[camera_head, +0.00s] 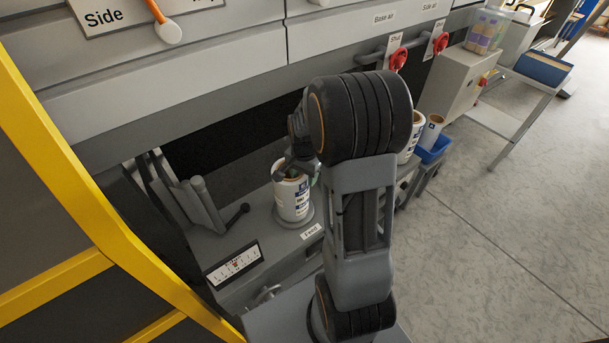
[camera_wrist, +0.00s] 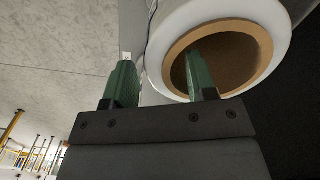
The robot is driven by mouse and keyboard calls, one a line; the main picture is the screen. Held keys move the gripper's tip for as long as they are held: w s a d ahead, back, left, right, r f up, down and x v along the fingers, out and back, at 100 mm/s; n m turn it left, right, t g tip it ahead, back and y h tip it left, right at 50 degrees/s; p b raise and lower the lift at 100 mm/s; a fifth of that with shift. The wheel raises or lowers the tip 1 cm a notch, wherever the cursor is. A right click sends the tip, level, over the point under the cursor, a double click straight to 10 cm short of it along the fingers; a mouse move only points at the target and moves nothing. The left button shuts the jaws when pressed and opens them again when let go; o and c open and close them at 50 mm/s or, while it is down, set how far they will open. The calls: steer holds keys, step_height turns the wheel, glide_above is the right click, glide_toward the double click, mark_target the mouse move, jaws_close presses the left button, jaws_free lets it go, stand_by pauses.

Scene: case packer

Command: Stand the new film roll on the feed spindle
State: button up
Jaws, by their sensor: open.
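A white film roll with printed labels (camera_head: 291,198) stands upright on a round grey base (camera_head: 308,221) beside the "Feed" label. In the wrist view the roll (camera_wrist: 276,32) shows its brown cardboard core (camera_wrist: 240,40). My gripper (camera_head: 300,168) is at the top of this roll, partly hidden by my arm. In the wrist view my gripper (camera_wrist: 160,68) is open. Its right green finger overlaps the core opening, and its left finger is outside the roll wall. No spindle post is visible inside the core.
Other rolls (camera_head: 431,131) stand to the right, at a blue bin (camera_head: 437,150). A black-knobbed lever (camera_head: 240,212) and a scale plate (camera_head: 234,264) lie left of the roll. A yellow frame (camera_head: 90,220) crosses the left side. Open floor (camera_head: 500,240) lies at right.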

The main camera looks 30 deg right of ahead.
step_height(320, 180, up, 11)
steer(key=s+a+r+n+t, duration=0.2)
steer(key=s+a+n+t, duration=0.1)
steer(key=s+a+n, duration=0.9)
steer(key=shift+r+t, duration=0.3)
